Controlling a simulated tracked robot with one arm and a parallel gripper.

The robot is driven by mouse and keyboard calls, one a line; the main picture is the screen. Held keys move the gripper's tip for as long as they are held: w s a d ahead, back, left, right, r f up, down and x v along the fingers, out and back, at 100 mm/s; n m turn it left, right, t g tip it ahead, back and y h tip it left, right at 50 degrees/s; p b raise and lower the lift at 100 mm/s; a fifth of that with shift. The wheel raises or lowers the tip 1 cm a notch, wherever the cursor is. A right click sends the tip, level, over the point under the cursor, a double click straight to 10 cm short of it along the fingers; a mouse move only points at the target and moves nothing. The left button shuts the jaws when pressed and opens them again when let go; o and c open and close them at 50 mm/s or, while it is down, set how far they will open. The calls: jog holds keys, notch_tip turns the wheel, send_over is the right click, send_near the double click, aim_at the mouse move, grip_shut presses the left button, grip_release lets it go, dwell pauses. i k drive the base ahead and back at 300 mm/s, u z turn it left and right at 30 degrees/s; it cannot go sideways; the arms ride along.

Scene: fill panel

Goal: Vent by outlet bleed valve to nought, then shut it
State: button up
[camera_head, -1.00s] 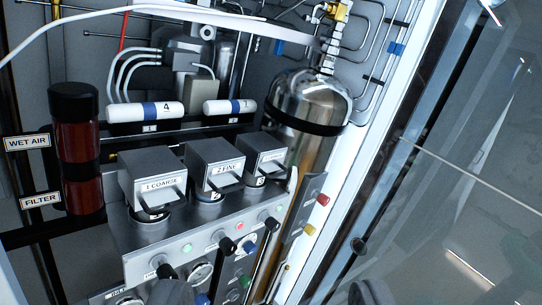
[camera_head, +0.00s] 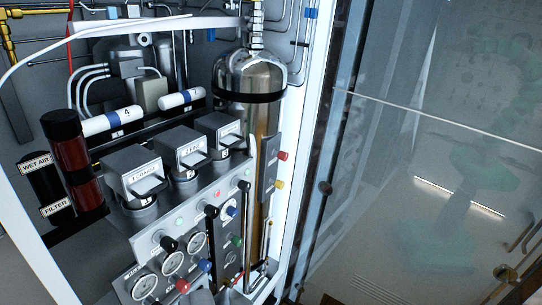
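The fill panel (camera_head: 152,243) fills the lower left of the view, tilted in the picture. It carries several round gauges (camera_head: 172,263) and small knobs in black (camera_head: 168,244), red (camera_head: 204,265), blue (camera_head: 231,211) and green (camera_head: 237,241). I cannot read which one is the outlet bleed valve. The gauge needles are too small to read. At the bottom edge a grey piece (camera_head: 201,297) may be part of my gripper, mostly cut off. It seems to hold nothing, and I cannot see both fingertips.
A steel cylinder (camera_head: 250,76) stands behind the panel, with dark red filter tubes (camera_head: 66,145) at left. Box-shaped units (camera_head: 133,169) top the panel. A side plate has red (camera_head: 282,156) and yellow (camera_head: 279,184) knobs. A glass door (camera_head: 415,150) stands at the right.

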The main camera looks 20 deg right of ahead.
aim_at(283, 156)
jog(key=k, duration=0.45)
jog(key=z, duration=0.5)
jog(key=i, duration=1.45)
jog(key=u, duration=0.45)
